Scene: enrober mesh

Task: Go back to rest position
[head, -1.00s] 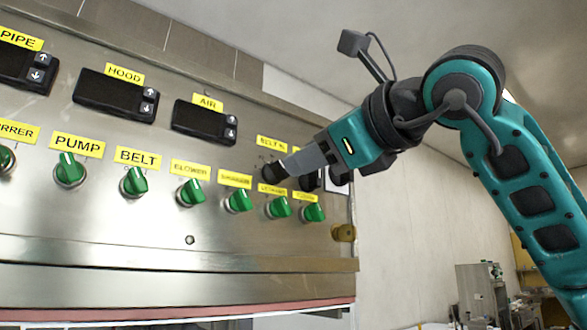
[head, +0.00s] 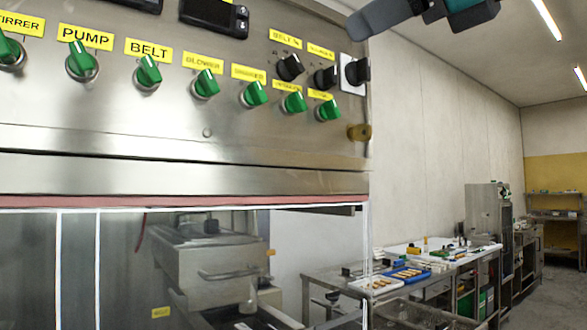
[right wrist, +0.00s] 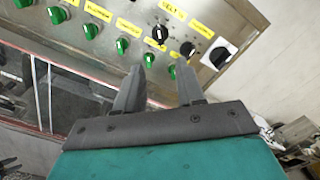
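My right gripper (head: 362,27) is at the top of the head view, clear of the panel and to the right of the black knobs. In the right wrist view the two grey fingers (right wrist: 159,80) are apart with nothing between them. The steel control panel (head: 130,120) carries a row of green knobs, such as the pump knob (head: 82,64) and the belt knob (head: 147,73). Black knobs (head: 290,67) sit at its right end, the last on a white plate (head: 353,74). My left gripper is not in view.
Below the panel, a clear window (head: 110,260) shows machine parts inside. A brass-coloured fitting (head: 360,132) sticks out at the panel's right edge. A bench (head: 330,283) with blue trays (head: 403,275) stands at the right. Open air surrounds my right gripper.

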